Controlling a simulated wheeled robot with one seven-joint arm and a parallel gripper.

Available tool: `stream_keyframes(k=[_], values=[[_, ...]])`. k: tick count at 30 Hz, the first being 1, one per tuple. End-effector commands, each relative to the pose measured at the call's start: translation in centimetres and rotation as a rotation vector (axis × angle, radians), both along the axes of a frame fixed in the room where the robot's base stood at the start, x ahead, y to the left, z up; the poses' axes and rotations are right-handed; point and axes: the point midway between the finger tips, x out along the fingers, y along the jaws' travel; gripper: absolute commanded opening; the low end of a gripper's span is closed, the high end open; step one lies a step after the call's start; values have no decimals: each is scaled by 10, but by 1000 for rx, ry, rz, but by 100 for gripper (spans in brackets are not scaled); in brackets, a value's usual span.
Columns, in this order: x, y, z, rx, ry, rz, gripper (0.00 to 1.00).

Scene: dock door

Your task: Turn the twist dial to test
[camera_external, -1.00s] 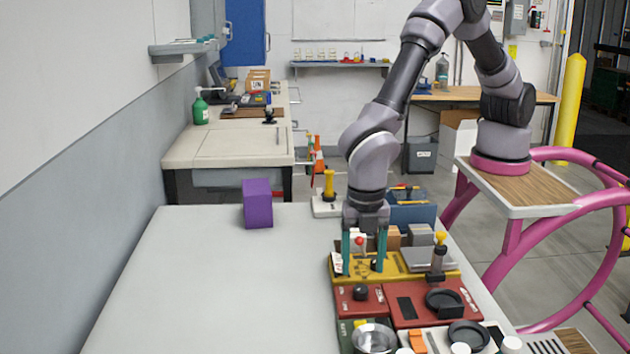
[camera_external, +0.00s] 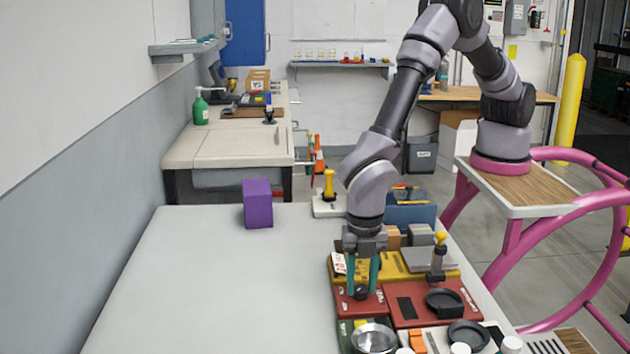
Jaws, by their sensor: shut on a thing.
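The twist dial (camera_external: 361,293) is a small black knob on a red panel (camera_external: 346,306) near the front of the table. My gripper (camera_external: 362,289) points straight down over it, and its two teal fingers are shut on the knob from both sides. The fingers hide part of the knob. The panel's label marks are too small to read, so I cannot tell which way the dial points.
A yellow panel (camera_external: 398,266) lies just behind. Another red panel (camera_external: 461,307) with a black round part sits to the right, with a yellow-topped lever (camera_external: 439,252) behind it. A purple block (camera_external: 257,204) stands at the back left. The table's left side (camera_external: 215,290) is clear.

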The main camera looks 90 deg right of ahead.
Motion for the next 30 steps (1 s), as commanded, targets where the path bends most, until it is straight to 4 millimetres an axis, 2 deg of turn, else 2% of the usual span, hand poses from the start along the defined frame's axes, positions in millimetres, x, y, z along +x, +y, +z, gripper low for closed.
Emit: stream_keyframes(k=[11,30], values=[[1,0,0,-1,-1,-105,0],[1,0,0,-1,-1,-678,0]])
